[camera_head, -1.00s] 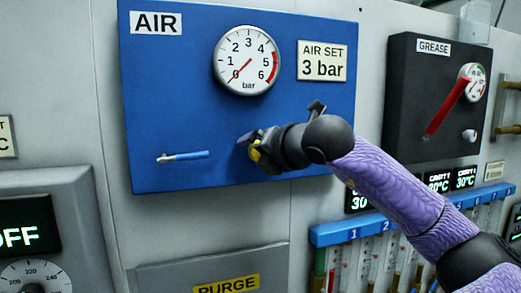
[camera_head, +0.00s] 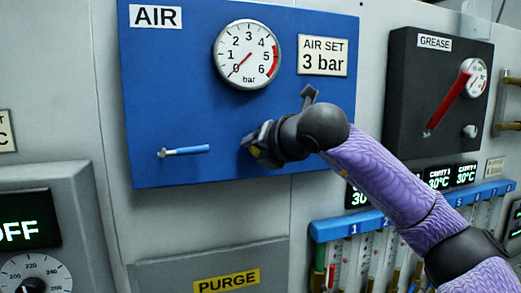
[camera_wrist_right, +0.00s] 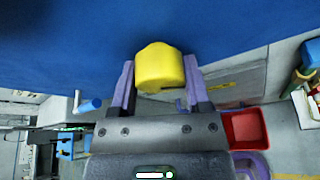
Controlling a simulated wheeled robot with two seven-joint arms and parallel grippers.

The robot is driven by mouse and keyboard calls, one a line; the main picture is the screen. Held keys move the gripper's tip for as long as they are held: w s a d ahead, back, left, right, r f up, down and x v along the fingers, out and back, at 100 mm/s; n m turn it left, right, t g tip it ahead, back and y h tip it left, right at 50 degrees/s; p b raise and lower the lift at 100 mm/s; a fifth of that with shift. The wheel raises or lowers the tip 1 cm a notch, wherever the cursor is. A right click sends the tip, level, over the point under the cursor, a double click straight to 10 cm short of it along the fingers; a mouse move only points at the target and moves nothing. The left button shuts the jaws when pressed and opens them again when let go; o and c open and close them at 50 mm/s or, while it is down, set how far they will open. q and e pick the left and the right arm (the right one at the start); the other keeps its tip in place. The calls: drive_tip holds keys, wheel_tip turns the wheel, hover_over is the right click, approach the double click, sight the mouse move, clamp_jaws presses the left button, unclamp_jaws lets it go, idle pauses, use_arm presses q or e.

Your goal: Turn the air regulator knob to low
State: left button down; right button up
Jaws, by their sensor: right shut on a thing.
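The blue AIR panel (camera_head: 225,115) carries a round gauge (camera_head: 247,54) whose red needle points near 0. A label beside the gauge (camera_head: 323,56) reads AIR SET 3 bar. The yellow regulator knob (camera_wrist_right: 160,66) is between the two fingers of my right gripper (camera_wrist_right: 158,82) in the right wrist view, close to the blue panel. My right gripper (camera_head: 252,143) is shut on it, at the panel's lower right. In the head view the gripper hides the knob. My left gripper is not in view.
A blue-handled lever (camera_head: 186,151) is on the panel's lower left. A black GREASE box (camera_head: 437,105) with a red handle is at the right. A row of blue-topped flow tubes (camera_head: 345,227) is below my right arm. A PURGE box (camera_head: 225,283) is below the panel.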

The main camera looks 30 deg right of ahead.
drive_tip(key=n+h, duration=0.1)
drive_tip(key=n, duration=0.2)
drive_tip(key=shift+g+h, duration=0.4)
drive_tip(key=n+h+b, duration=0.1)
drive_tip(key=n, duration=0.1)
drive_tip(key=shift+n+h, duration=0.3)
drive_tip(key=shift+h, duration=0.1)
drive_tip(key=n+h, duration=0.1)
drive_tip(key=n, duration=0.1)
drive_tip(key=shift+f+n+h+b, duration=0.1)
drive_tip(key=shift+n+h+b, duration=0.2)
drive_tip(key=shift+b, duration=0.05)
drive_tip(key=shift+d+n+h+b, duration=0.1)
drive_tip(key=shift+n+h+b, duration=0.45)
drive_tip(key=shift+n, duration=0.45)
drive_tip(key=n+h+b, duration=0.1)
drive_tip(key=n, duration=0.1)
drive_tip(key=shift+n+h, duration=0.3)
drive_tip(key=shift+h, duration=0.05)
drive_tip(key=shift+n+t+h+b, duration=0.3)
drive_tip(key=shift+n+h+b, duration=0.2)
drive_tip(key=shift+n+b, duration=0.55)
drive_tip(key=n+t+b, duration=0.1)
drive_tip(key=n+b, duration=0.3)
drive_tip(key=shift+h, duration=0.4)
drive_tip(key=shift+n, duration=0.45)
